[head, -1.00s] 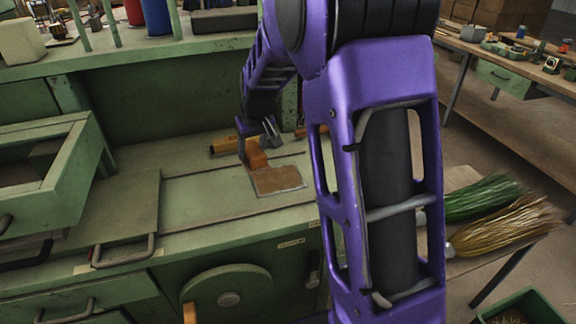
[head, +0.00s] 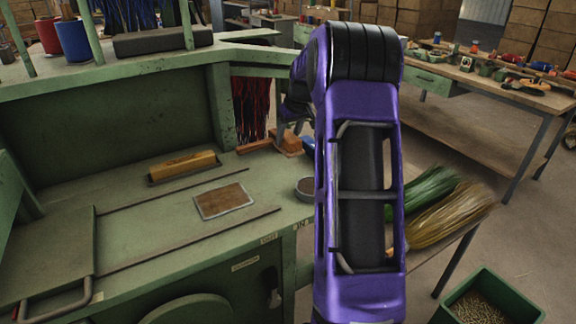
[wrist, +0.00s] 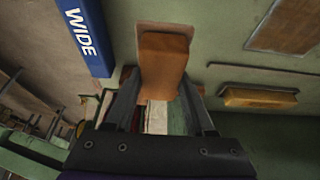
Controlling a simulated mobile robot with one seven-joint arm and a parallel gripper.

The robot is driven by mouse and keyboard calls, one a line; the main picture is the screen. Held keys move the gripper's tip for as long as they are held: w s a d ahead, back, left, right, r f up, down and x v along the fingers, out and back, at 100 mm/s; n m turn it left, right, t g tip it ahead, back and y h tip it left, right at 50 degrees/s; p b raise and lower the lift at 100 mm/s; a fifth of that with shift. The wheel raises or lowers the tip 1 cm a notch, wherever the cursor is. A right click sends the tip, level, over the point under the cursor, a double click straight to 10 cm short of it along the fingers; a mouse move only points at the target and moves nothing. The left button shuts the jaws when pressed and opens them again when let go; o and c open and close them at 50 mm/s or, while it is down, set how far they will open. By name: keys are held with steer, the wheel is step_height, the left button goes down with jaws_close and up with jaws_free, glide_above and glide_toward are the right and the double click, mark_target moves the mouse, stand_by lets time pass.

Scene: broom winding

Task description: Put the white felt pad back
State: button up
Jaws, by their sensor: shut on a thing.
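My gripper (wrist: 160,84) is shut on an orange-brown block (wrist: 163,58), which has a thin tan edge beyond it in the wrist view. In the head view the block (head: 291,143) shows at the bench's right end, below my partly hidden gripper (head: 285,126). I cannot make out a white felt pad for certain. A pale patch (wrist: 157,117) shows between the fingers; I cannot tell whether it is the pad or background. A flat brown rectangle with a pale border (head: 225,200) lies bare on the green bench and also shows in the wrist view (wrist: 288,24).
A yellow-orange block on a dark tray (head: 183,167) lies at the bench's back. A blue box marked WIDE (wrist: 84,34) and a small round dish (head: 306,187) are near the bench's right end. Green and straw-coloured bristle bundles (head: 440,205) lie right of my arm.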

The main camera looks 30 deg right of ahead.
mark_target(293, 140)
step_height(293, 140, down, 7)
steer(key=shift+f+b, duration=0.15)
steer(key=shift+b, duration=0.2)
steer(key=shift+f, duration=0.2)
steer(key=o, duration=1.2)
steer(key=shift+r, duration=0.1)
steer(key=shift+r, duration=0.25)
steer(key=p+v, duration=0.1)
steer(key=v, duration=1)
steer(key=shift+s+a+r, duration=0.1)
steer(key=shift+s+r, duration=0.05)
steer(key=shift+r, duration=0.2)
